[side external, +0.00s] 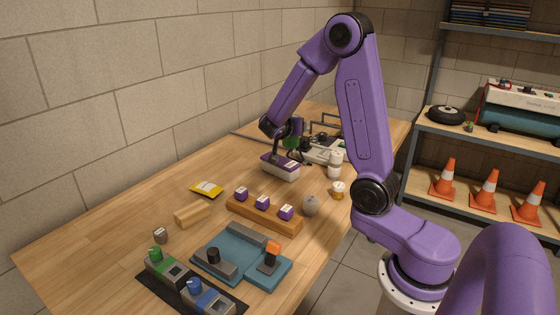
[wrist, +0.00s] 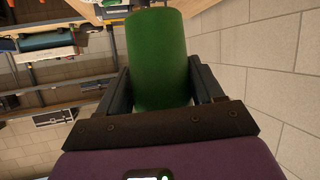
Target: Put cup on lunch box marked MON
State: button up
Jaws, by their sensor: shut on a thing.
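My gripper (wrist: 160,85) is shut on a green cylinder (wrist: 157,60), which I take to be the cup; one finger shows on each side of it. In the side external view the green cup (side external: 291,142) shows small at the end of my arm, partly hidden by the wrist. A purple and white box (side external: 280,168) with a dark upright part sits on the table just below. I cannot read MON on it or on anything else, so I cannot tell which thing is the marked lunch box.
A wooden block (side external: 264,217) carries purple cubes with white labels. A yellow packet (side external: 207,188), a blue tray (side external: 225,247) and a dark mat with grey devices stand nearer. White containers (side external: 335,164) stand right of the box. The table's left side (side external: 110,230) is clear.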

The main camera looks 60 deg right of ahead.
jog(key=shift+s+d+r+m+g, duration=0.1)
jog(key=shift+s+d+m+g, duration=0.2)
jog(key=shift+d, duration=0.35)
jog(key=shift+s+d+r+m+g, duration=0.1)
jog(key=shift+s+d+g, duration=0.1)
jog(key=shift+s+d, duration=0.3)
send_over(280, 160)
jog(key=shift+h, duration=0.3)
jog(key=shift+d+f, duration=0.1)
jog(key=shift+f, duration=6.4)
jog(key=shift+f, duration=0.1)
jog(key=o, duration=1)
